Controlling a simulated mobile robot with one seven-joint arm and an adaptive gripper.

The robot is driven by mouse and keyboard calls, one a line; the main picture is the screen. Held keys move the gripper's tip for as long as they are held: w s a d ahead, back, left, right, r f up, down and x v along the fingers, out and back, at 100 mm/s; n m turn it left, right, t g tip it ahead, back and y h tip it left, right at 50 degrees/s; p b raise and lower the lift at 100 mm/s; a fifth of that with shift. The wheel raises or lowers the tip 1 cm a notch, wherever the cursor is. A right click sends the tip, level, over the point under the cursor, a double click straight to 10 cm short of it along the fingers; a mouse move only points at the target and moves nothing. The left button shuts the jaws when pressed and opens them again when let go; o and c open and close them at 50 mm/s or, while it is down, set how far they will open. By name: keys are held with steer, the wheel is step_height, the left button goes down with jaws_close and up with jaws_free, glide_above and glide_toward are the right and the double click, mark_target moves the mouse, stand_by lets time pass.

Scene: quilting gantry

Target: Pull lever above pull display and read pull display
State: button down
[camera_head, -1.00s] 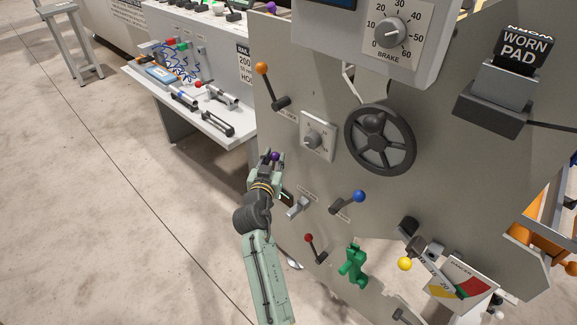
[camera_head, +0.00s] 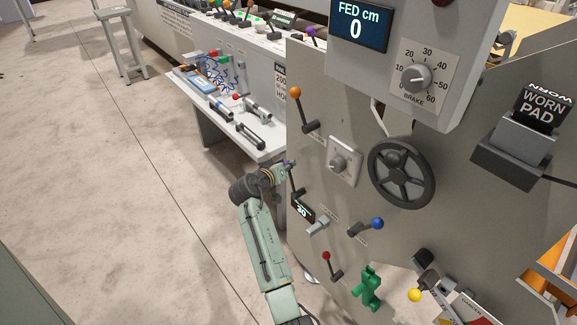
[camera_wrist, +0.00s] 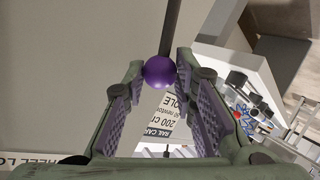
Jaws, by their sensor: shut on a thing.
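A lever (camera_head: 295,182) with a purple knob stands on the grey side panel, just above a small dark display (camera_head: 302,211). The display shows lit digits that look like 20, but they are small and tilted. My gripper (camera_head: 286,166) is at the lever's top end, reaching in from the left. In the wrist view the purple knob (camera_wrist: 160,72) sits between the fingertips of my gripper (camera_wrist: 160,75), which is shut on it. The lever's rod runs upward from the knob in that view.
An orange-knobbed lever (camera_head: 295,93), a square dial (camera_head: 340,163), a handwheel (camera_head: 401,174), a blue-knobbed lever (camera_head: 376,224) and a red-knobbed lever (camera_head: 326,256) are on the same panel. A white shelf with tools (camera_head: 262,151) stands behind left.

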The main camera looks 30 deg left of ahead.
steer(key=shift+w+a, duration=0.1)
steer(key=shift+w, duration=0.05)
stand_by(0.3)
steer(key=c, duration=1.3)
jaws_free()
steer(key=a+v, duration=0.1)
steer(key=v, duration=1.1)
steer(key=shift+d, duration=0.4)
steer(key=shift+r, duration=0.1)
